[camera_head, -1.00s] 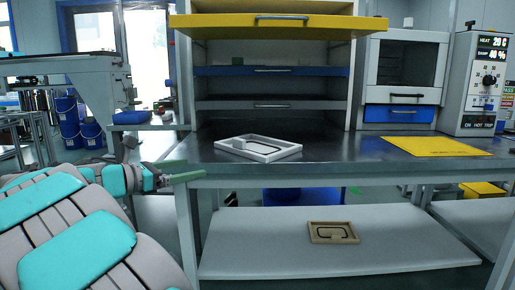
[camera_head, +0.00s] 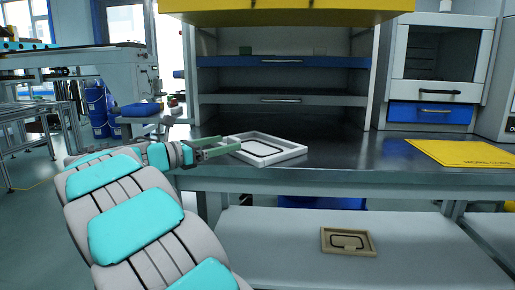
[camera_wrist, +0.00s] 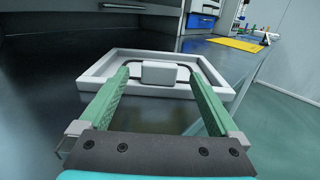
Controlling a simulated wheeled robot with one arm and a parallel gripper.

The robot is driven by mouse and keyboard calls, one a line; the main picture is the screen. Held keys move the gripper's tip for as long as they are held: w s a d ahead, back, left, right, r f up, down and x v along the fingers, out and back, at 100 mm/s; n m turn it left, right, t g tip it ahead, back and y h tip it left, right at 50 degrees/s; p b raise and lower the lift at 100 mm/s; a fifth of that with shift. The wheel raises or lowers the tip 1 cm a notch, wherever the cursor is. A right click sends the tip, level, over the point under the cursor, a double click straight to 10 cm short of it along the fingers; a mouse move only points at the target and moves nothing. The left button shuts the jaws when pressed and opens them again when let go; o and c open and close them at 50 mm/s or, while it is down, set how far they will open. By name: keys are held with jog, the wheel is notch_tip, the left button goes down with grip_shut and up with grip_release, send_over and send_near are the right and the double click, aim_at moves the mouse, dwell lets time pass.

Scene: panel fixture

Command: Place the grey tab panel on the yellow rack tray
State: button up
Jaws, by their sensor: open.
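The light grey tab panel (camera_head: 290,155) lies flat on the dark metal worktop, a shallow framed piece. In the wrist view its raised block-like tab (camera_wrist: 159,73) stands at the near edge. My gripper (camera_wrist: 158,78) has long green fingers, spread apart, with the tab between their tips and a gap showing on each side. In the head view my gripper (camera_head: 228,147) reaches the panel's left end and hides the tab. The yellow rack tray (camera_head: 290,18) sticks out at the top of the rack, cut by the upper picture edge.
Below the yellow tray are a blue tray (camera_head: 240,62) and a grey tray (camera_head: 240,98). A yellow sheet (camera_head: 465,153) lies on the worktop at right. A tan panel (camera_head: 348,241) lies on the lower white shelf. The worktop between panel and sheet is clear.

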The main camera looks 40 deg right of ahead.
aim_at(231, 141)
jog(key=shift+s+d+b, duration=0.15)
jog(key=shift+d+b, duration=0.15)
jog(key=shift+d, duration=2.05)
grip_shut()
